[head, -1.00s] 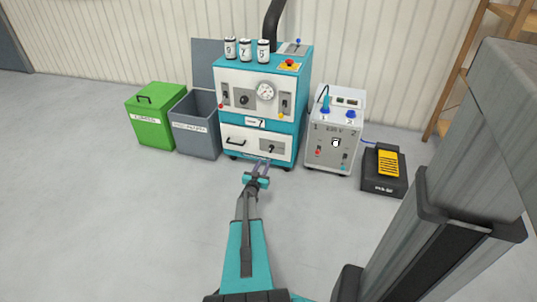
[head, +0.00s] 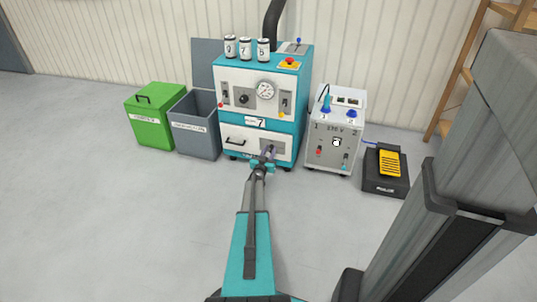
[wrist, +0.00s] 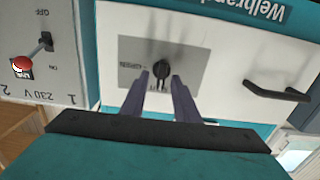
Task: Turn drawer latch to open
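The drawer (head: 234,147) is the white lower front of the teal machine, and it is shut. Its black latch (wrist: 161,65) sits on a grey label plate in the wrist view, which shows the machine upside down. My gripper (wrist: 160,80) is open, with its two dark fingers pointing at the drawer front. The latch shows in the gap between the fingertips; I cannot tell whether they reach around it. In the head view my gripper (head: 268,154) covers most of the latch. The black drawer handle (wrist: 278,91) is off to one side, clear of the fingers.
A white power box (head: 333,150) marked 230 V stands close to the machine's right, with a black and yellow pedal (head: 386,170) beyond it. A grey bin (head: 198,135) and a green bin (head: 150,125) stand left. The floor in front is clear.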

